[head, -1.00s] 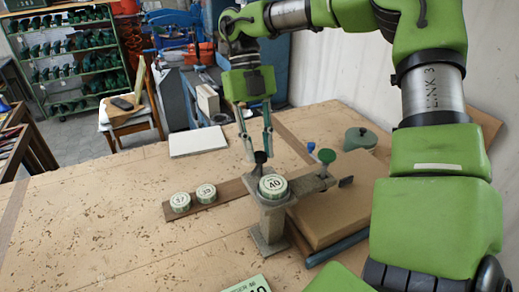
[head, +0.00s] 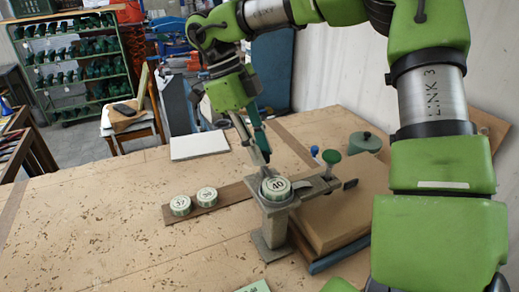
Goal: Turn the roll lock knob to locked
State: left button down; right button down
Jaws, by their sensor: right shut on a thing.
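A small grey metal fixture (head: 277,218) stands on the wooden bench, with a round disc marked 40 (head: 276,187) on top. My right gripper (head: 263,157) comes down from above behind that disc. Its fingers are tilted and closed at the dark knob at the back of the fixture. The fingertips mostly hide this knob, so its turn angle cannot be read. A green knob (head: 330,158) stands on the fixture's right arm, clear of my gripper. My left gripper is not in view.
Two discs, 37 (head: 180,206) and 39 (head: 207,194), rest on a wooden strip left of the fixture. A brown block (head: 335,222) lies at its right. A green round lidded thing (head: 364,142) sits behind. The bench's left part (head: 90,220) is mostly clear.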

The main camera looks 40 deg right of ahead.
jog(key=shift+n, duration=0.3)
dwell(0.4)
jog(key=c, duration=1.8)
grip_release()
jog(key=v, duration=0.7)
jog(key=shift+a+r, duration=0.1)
jog(key=shift+r, duration=0.2)
